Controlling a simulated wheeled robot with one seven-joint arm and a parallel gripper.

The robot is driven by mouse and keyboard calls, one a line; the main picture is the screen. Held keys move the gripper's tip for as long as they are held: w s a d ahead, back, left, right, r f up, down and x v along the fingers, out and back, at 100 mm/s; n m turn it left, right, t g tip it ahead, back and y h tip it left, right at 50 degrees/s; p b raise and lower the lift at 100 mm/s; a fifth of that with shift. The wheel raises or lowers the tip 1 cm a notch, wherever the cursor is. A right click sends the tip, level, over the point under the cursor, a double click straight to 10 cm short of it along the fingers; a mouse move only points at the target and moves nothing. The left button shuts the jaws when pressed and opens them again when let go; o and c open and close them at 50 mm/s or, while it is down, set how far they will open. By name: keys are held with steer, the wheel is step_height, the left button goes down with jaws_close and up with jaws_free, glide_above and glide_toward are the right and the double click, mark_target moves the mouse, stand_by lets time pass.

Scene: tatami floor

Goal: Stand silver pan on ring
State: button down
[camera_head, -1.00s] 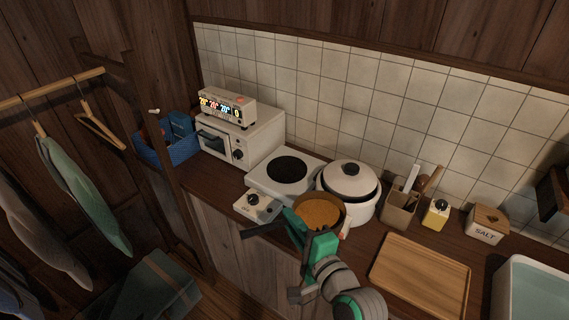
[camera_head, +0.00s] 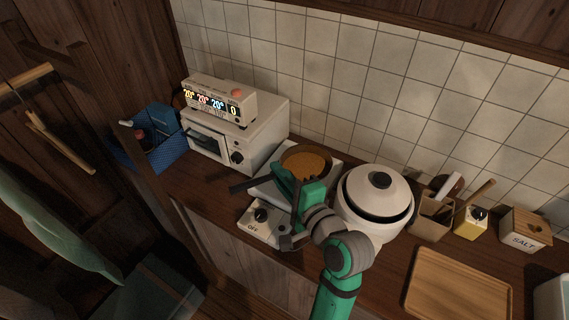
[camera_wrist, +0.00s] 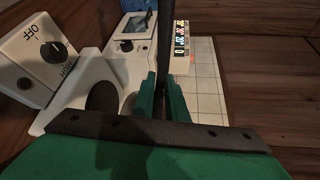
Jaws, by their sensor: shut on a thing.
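The silver pan (camera_head: 306,157) holds an orange-brown content and is over the white hotplate (camera_head: 262,187). It looks level, but I cannot tell whether it touches the plate. The pan and my arm hide the ring in the head view; part of the dark ring (camera_wrist: 103,97) shows in the wrist view. My gripper (camera_head: 289,183) is shut on the pan's dark handle (camera_head: 246,186). In the wrist view the handle (camera_wrist: 165,40) passes between my green fingers (camera_wrist: 160,98). The pan's bowl is outside the wrist view.
A white pot (camera_head: 375,204) with a lid stands close right of the hotplate. A toaster oven (camera_head: 248,145) with a display unit (camera_head: 219,100) on top stands behind left. The hotplate's control knob (camera_head: 261,215) faces the front. A wooden tray (camera_head: 458,287) lies at the right.

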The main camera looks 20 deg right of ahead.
steer(key=w+d+f, duration=0.1)
steer(key=w+f, duration=0.2)
steer(key=w, duration=0.1)
steer(key=w+d+f, duration=0.1)
steer(key=w+f, duration=0.2)
steer(key=w, duration=0.1)
steer(key=w+d+f, duration=0.1)
steer(key=w+f, duration=0.2)
steer(key=w, duration=0.1)
steer(key=shift+w+d, duration=0.1)
steer(key=shift+d, duration=0.1)
steer(key=shift+w+f, duration=0.15)
steer(key=shift+f, duration=1.6)
steer(key=shift+d+f, duration=0.1)
steer(key=c, duration=1.8)
jaws_free()
steer(key=shift+o, duration=0.2)
steer(key=v, duration=1.2)
